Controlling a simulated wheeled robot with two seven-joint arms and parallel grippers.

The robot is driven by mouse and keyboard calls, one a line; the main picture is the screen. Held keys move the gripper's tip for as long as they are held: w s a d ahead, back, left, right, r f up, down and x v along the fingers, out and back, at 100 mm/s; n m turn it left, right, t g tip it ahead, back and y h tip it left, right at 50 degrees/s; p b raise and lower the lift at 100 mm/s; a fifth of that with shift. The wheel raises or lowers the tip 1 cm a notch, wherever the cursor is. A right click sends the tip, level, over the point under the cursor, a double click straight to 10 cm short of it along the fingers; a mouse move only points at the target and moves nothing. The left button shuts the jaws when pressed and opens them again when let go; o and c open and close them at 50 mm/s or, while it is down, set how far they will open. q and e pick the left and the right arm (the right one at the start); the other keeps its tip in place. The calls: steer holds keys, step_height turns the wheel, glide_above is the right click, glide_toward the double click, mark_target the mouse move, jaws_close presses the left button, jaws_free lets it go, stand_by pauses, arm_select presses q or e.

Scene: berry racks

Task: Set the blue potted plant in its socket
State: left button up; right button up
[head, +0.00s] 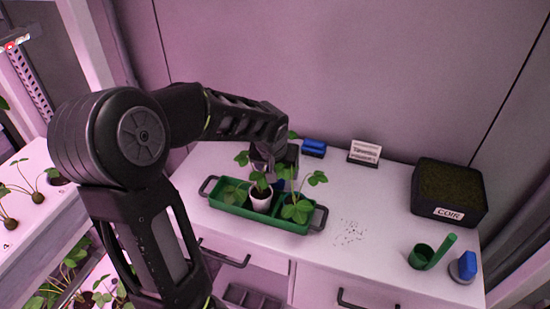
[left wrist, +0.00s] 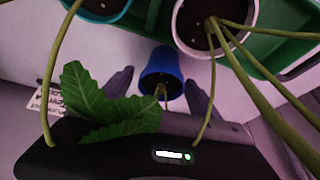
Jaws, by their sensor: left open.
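The blue pot (left wrist: 160,72) with its leafy plant (left wrist: 108,110) shows in the left wrist view, between the spread fingers of my left gripper (left wrist: 157,92). The fingers stand on either side of it; I cannot tell whether they touch. In the head view my left gripper (head: 277,165) is over the back of the green tray (head: 233,207), and leaves and my arm mostly hide the blue pot. A white pot (head: 261,199) with a plant stands in the tray. The white rack (head: 25,222) at the left holds seedlings. Its sockets are only partly in view. My right gripper is out of view.
A blue object (head: 314,148) and a small sign (head: 365,152) stand behind the tray. A dark COIR box (head: 448,192), a green cup (head: 421,257) and a blue-topped item (head: 464,267) are at the right. Dark crumbs lie on the bench's clear middle.

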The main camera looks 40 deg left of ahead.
arm_select(q)
steer(key=b+v, duration=0.1)
steer(key=v, duration=0.9)
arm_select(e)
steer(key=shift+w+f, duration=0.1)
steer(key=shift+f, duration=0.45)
